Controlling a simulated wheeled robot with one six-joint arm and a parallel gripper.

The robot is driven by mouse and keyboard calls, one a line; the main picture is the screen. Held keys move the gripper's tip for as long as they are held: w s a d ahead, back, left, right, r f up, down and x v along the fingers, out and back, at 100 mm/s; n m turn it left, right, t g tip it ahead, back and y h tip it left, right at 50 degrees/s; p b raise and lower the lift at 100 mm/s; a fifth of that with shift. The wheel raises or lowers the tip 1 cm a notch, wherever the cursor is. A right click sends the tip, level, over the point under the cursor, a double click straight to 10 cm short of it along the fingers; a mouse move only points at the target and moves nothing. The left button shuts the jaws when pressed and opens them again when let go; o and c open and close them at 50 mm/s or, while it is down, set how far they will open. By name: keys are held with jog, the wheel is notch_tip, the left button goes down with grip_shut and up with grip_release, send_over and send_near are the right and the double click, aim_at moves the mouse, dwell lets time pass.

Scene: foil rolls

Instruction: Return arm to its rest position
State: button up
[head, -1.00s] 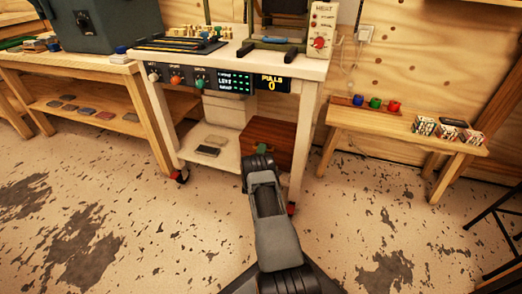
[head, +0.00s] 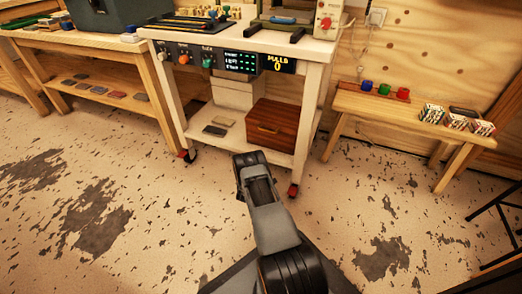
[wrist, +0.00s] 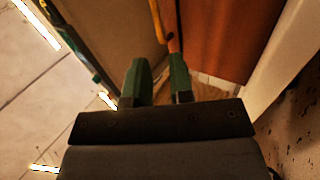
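My arm (head: 265,210) reaches up from the bottom of the head view, in front of the white wheeled cart (head: 305,43). My gripper is hidden there behind my own arm. In the wrist view my gripper (wrist: 157,80) shows two green fingers standing apart. I see nothing held between them. A reddish-brown surface (wrist: 218,40) lies beyond the fingers, with a thin orange strip to its left.
A brown wooden box (head: 284,128) and pale boxes stand on the cart's lower shelf. A wooden bench (head: 385,107) with coloured cups and patterned boxes is at right. A workbench (head: 85,50) stands at left. The speckled floor in front is clear.

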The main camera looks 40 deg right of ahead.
jog(key=shift+s+a+f, duration=0.2)
jog(key=shift+a+f, duration=0.15)
jog(key=shift+a, duration=0.15)
